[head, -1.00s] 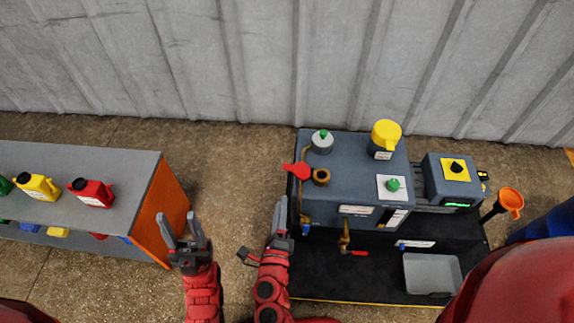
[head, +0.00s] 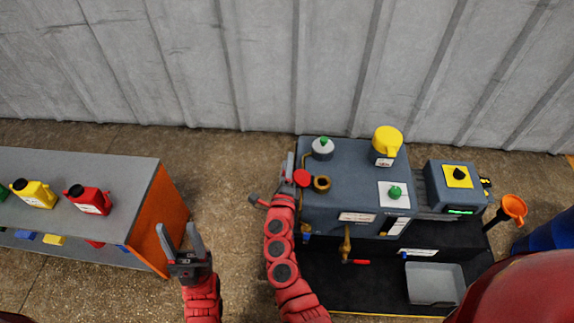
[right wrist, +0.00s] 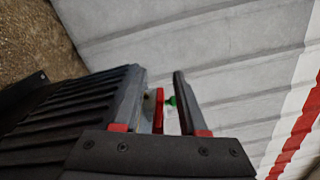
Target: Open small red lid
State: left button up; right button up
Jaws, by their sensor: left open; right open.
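The small red lid (head: 302,177) is at the left edge of the blue-grey machine, beside a brass ring-shaped port (head: 321,184). My right gripper (head: 289,166) is just left of the lid, partly hidden by its own wrist and very close to it. In the right wrist view the right gripper (right wrist: 158,88) is open, with a red edge (right wrist: 159,108), apparently the lid, showing between its fingers. Contact cannot be told. My left gripper (head: 182,238) is open and empty, in front of the orange-ended bench, away from the machine.
The machine (head: 350,165) also carries a yellow cap (head: 387,138), a grey cap with a green knob (head: 322,148) and a red-handled brass valve (head: 347,247). A grey tray (head: 434,284) lies in front. The bench (head: 120,180) at left holds red and yellow bottles.

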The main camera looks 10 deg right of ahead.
grip_shut()
jog(key=shift+f, duration=0.1)
dwell(1.3)
